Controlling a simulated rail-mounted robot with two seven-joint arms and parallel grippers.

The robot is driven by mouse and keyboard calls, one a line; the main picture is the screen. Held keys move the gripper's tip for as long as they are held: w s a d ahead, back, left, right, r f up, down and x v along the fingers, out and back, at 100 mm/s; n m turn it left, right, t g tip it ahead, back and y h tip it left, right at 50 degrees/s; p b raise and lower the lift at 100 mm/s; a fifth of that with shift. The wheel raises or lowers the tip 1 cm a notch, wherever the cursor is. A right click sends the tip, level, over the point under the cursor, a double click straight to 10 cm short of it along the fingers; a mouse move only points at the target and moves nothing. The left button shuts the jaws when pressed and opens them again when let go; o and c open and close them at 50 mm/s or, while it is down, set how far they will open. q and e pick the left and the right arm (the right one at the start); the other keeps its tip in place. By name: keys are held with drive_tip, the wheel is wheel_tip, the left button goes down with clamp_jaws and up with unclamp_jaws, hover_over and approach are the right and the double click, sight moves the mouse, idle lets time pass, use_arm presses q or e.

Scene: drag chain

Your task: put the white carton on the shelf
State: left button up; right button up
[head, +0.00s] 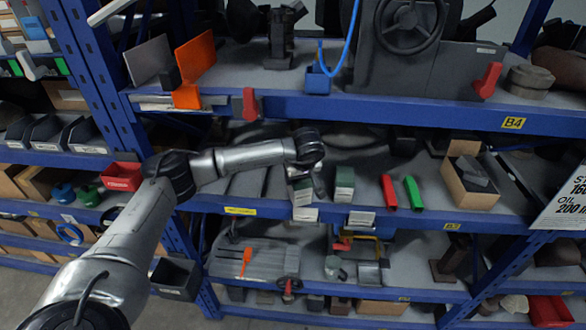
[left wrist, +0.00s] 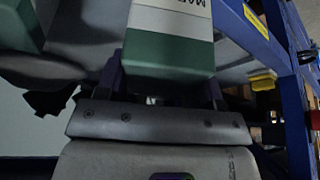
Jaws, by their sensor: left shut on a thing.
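A white carton with a green end and dark lettering (left wrist: 170,35) sits between the two fingers of my left gripper (left wrist: 164,82) in the left wrist view. In the head view my left gripper (head: 305,168) reaches over the middle shelf (head: 265,208) and is shut on this carton (head: 301,190). Whether the carton touches the shelf I cannot tell. A similar green and white carton (head: 344,183) stands just to its right. My right gripper is not in view.
A red piece (head: 388,193) and a green piece (head: 414,193) lie right of the cartons. An open cardboard box (head: 468,187) stands farther right. The upper shelf's blue beam (head: 380,109) runs above my arm. A blue upright (head: 95,75) stands at left.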

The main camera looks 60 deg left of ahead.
use_arm(q)
drive_tip(key=shift+w+a+f+p, duration=0.3)
drive_tip(key=shift+a+f+p, duration=0.15)
drive_tip(key=shift+a, duration=0.6)
drive_tip(key=shift+w+a+f+p, duration=0.3)
drive_tip(key=shift+a+f, duration=0.15)
drive_tip(key=shift+a, duration=0.65)
drive_tip(key=shift+w+a+f+p, duration=0.3)
drive_tip(key=shift+a+f+p, duration=0.15)
drive_tip(key=shift+a, duration=0.6)
drive_tip(key=shift+f, duration=0.35)
drive_tip(key=shift+f, duration=0.2)
drive_tip(key=o, duration=1)
drive_tip(key=shift+o, duration=0.2)
drive_tip(key=shift+r, duration=0.1)
